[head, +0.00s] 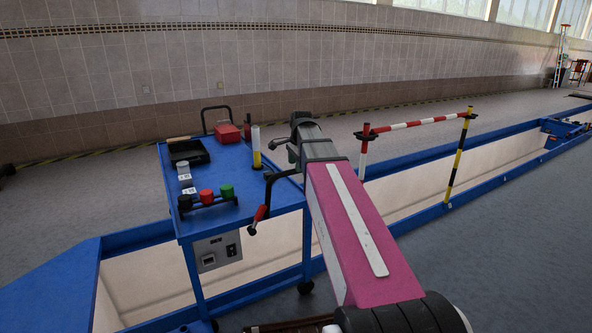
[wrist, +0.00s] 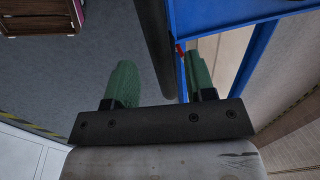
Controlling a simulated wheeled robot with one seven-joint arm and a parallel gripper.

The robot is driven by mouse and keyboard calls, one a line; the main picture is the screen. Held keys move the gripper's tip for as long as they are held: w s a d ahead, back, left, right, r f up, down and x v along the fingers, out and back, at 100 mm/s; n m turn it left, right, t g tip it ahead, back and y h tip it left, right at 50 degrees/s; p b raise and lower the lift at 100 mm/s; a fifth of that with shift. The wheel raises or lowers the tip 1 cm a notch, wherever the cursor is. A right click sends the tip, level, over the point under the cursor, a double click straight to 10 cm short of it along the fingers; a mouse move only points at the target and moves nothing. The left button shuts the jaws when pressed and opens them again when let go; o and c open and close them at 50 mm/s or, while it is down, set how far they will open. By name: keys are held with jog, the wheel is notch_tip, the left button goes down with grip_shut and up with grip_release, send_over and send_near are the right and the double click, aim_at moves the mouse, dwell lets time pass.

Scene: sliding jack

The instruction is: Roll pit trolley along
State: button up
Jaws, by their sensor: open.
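The blue pit trolley (head: 236,182) stands across the pit on legs with dark castors in the head view. A dark bent handle with a red grip (head: 261,213) hangs at its right side. My gripper (head: 284,146) is at the trolley's right edge, near the handle's upper end, partly hidden by my arm. In the wrist view my gripper's green fingers (wrist: 160,72) are apart. A dark bar (wrist: 156,42) runs into the gap between them, nearer the right finger; contact cannot be told. Blue framework (wrist: 182,22) shows beside the right finger.
A red-and-white barrier (head: 415,124) crosses the pit to the right. The blue-rimmed pit (head: 420,192) runs far right; grey floor lies either side.

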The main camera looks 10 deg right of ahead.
jog(key=shift+w+a+f, duration=0.1)
jog(key=shift+w+f, duration=0.05)
jog(key=shift+f, duration=0.55)
jog(key=shift+w+f, duration=0.15)
jog(key=shift+f, duration=0.55)
